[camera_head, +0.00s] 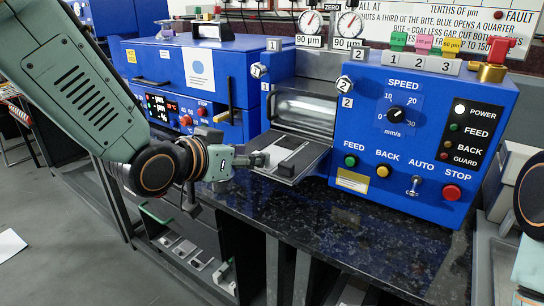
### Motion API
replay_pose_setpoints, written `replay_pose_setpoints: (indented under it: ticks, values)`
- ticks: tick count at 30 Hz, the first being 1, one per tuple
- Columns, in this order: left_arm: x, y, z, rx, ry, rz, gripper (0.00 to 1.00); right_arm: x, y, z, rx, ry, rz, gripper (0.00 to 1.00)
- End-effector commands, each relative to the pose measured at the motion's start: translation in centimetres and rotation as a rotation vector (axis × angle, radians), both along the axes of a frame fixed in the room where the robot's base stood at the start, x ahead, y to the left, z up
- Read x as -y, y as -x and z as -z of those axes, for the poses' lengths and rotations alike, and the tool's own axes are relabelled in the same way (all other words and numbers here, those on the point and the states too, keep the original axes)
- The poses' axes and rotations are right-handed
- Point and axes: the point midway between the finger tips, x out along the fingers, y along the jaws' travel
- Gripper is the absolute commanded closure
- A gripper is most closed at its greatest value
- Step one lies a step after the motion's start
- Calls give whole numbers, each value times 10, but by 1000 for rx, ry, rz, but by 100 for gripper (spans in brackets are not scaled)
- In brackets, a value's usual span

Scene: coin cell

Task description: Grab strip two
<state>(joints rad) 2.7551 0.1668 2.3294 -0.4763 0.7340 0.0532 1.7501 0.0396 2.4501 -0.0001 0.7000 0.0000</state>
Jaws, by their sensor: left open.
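My left gripper (258,160) reaches in from the left and is open. Its fingertips are at the left edge of the grey feed plate (312,152) in front of the rolling machine. A narrow dark strip-like piece (293,160) lies on this plate, just right of the fingertips. I cannot tell whether the fingers touch it. No number shows on it, so I cannot tell whether it is strip two. My right gripper is not in view; only parts of my right arm show at the right edge.
The blue rolling machine (435,115) has FEED, BACK and STOP buttons, with green, pink and yellow numbered blocks (424,45) on top. Another blue machine (170,65) stands behind my left arm. The dark speckled bench top (350,225) is clear in front.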

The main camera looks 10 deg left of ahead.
Motion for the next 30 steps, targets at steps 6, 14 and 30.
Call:
replay_pose_setpoints:
  ticks: [6,14,30]
  values:
    - [11,-24,15,0,-6,0,55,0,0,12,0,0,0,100]
    - [13,-31,16,0,-2,-1,55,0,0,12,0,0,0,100]
    - [13,-30,16,-2,-1,-2,88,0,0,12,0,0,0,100]
